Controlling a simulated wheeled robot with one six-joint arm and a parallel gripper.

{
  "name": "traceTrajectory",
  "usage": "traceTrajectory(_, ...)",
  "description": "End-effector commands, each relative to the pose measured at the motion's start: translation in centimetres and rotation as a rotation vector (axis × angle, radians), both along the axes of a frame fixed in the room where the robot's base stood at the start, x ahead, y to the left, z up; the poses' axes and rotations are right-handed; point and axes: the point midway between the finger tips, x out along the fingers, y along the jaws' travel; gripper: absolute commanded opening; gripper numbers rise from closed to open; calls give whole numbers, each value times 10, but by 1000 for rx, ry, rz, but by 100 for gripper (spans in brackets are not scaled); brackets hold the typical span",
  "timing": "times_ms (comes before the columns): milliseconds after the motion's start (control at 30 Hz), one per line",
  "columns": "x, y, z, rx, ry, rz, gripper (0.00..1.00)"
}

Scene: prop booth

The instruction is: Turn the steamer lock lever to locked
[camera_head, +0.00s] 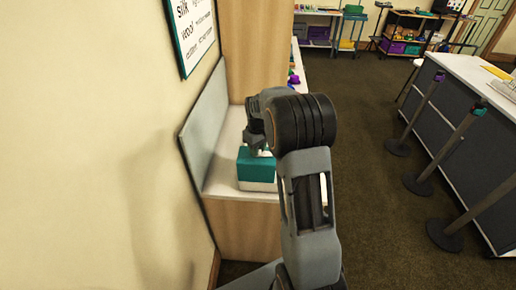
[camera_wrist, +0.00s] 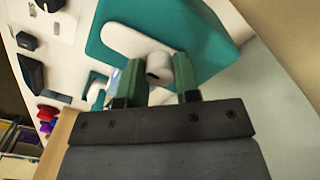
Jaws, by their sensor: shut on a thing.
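The steamer (camera_head: 257,168) is a teal and white box on a pale counter, below my arm in the head view. In the wrist view its teal face (camera_wrist: 205,45) fills the upper middle. The lock lever (camera_wrist: 158,66) shows there as a whitish rounded knob beside a pale elongated shape on the teal face. My gripper (camera_wrist: 159,78) has its two green fingers either side of this knob and is shut on it. In the head view my gripper (camera_head: 256,145) is just above the steamer, mostly hidden by my wrist. The lock markings cannot be read.
A grey panel (camera_head: 205,120) and the wall stand close on the left, with a word sign (camera_head: 192,30) above. Small coloured items (camera_wrist: 45,120) lie beyond the steamer. Open carpet (camera_head: 365,120) and barrier posts (camera_head: 435,150) are on the right.

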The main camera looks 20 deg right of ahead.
Motion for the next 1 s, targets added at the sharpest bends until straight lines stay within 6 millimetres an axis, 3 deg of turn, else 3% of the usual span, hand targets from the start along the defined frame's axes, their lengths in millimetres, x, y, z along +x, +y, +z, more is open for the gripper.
traceTrajectory(267,0,0,0,0,-1,119,6)
traceTrajectory(1000,1,0,0,0,-2,808,6)
